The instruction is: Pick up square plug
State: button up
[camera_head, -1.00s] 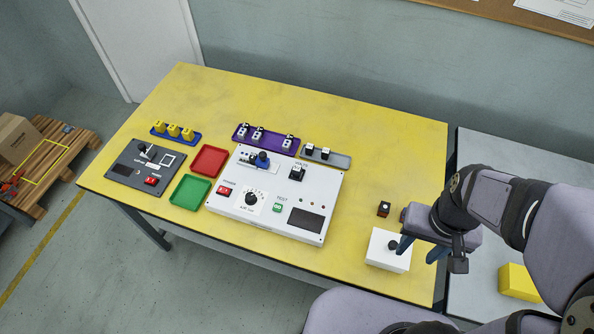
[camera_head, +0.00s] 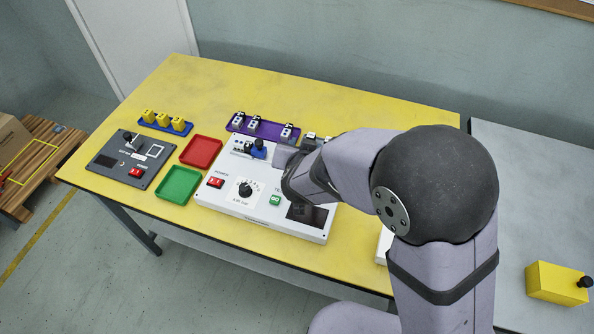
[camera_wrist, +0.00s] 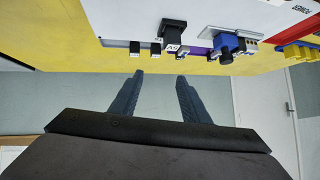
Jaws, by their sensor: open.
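A black square plug (camera_wrist: 173,33) with a white marked face stands on the white panel (camera_wrist: 120,18) in the wrist view. In the head view my arm hides it. My gripper (camera_wrist: 159,75) is open, with nothing between its two blue fingers. The fingertips point toward the plug and are apart from it in the picture. In the head view my arm reaches over the right part of the white panel (camera_head: 217,197), and the fingers are hidden.
The purple tray (camera_head: 270,132) with small switches lies behind the panel. Red (camera_head: 201,151) and green (camera_head: 179,184) trays and a grey panel (camera_head: 107,160) are at left.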

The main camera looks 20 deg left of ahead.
jog(key=s+a+f+t+h+b, duration=0.1)
jog(key=f, duration=0.1)
jog(key=s+a+f+t+b, duration=0.1)
jog(key=s+a, duration=0.1)
jog(key=shift+s+a+f+m+h, duration=0.1)
jog(key=shift+a+f+m+h, duration=0.05)
jog(key=shift+f+m+h, duration=0.2)
jog(key=shift+s+f+t+h+b, duration=0.15)
jog(key=shift+s+t+h+b, duration=0.4)
jog(key=shift+s, duration=0.1)
jog(key=shift+f+p+x, duration=0.2)
jog(key=shift+x, duration=1.65)
jog(key=shift+f+p+x, duration=0.15)
jog(key=shift+f+x, duration=0.05)
jog(key=shift+x, duration=1.65)
jog(key=shift+s, duration=0.15)
grip_shut()
